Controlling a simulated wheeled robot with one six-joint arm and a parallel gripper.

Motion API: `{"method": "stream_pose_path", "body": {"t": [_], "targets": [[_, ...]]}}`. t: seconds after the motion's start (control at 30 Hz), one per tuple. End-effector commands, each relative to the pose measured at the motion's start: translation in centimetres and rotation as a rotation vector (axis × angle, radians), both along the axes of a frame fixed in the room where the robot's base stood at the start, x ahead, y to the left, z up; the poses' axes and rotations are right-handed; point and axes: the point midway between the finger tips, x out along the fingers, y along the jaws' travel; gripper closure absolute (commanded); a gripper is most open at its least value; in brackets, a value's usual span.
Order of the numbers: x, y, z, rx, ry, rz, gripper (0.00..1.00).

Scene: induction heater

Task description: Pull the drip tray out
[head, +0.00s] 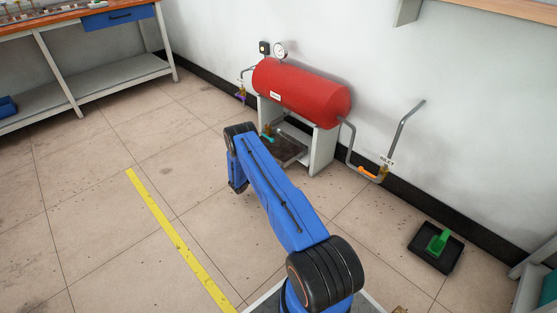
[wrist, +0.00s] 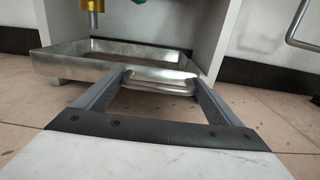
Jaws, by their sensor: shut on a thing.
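The drip tray (wrist: 62,64) is a shallow metal pan with a raised rim and a front handle (wrist: 158,88). It sits low between the pale legs of the stand and juts out at the front in the wrist view. In the head view the tray (head: 287,150) shows under the red tank, partly hidden by my arm. My gripper (wrist: 160,83) has its two fingers at either side of the handle and is shut on it. In the head view my arm hides the fingers.
The red tank (head: 300,93) rests on a white stand (head: 322,150). A brass fitting (wrist: 94,8) hangs over the tray. A bent pipe with an orange handle (head: 367,173) is on the right. A black dustpan (head: 436,247) lies farther right. Floor left of my arm is clear.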

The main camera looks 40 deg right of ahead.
Motion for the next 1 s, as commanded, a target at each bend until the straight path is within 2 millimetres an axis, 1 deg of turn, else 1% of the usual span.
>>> {"method": "stream_pose_path", "body": {"t": [0.03,0.1,0.2,0.57,0.6,1.0], "targets": [[-0.4,0.5,-0.1,-0.001,0.003,-0.007,0.52],[-0.5,1.1,-0.1,-0.001,0.002,-0.009,0.52],[-0.6,1.6,-0.1,-0.002,0.002,-0.01,0.52],[-0.7,1.8,-0.1,-0.001,0.003,-0.011,0.52],[-0.7,1.8,-0.1,-0.001,0.003,-0.011,0.05],[-0.4,1.9,-0.1,0.0,0.001,-0.005,0.05]]}}
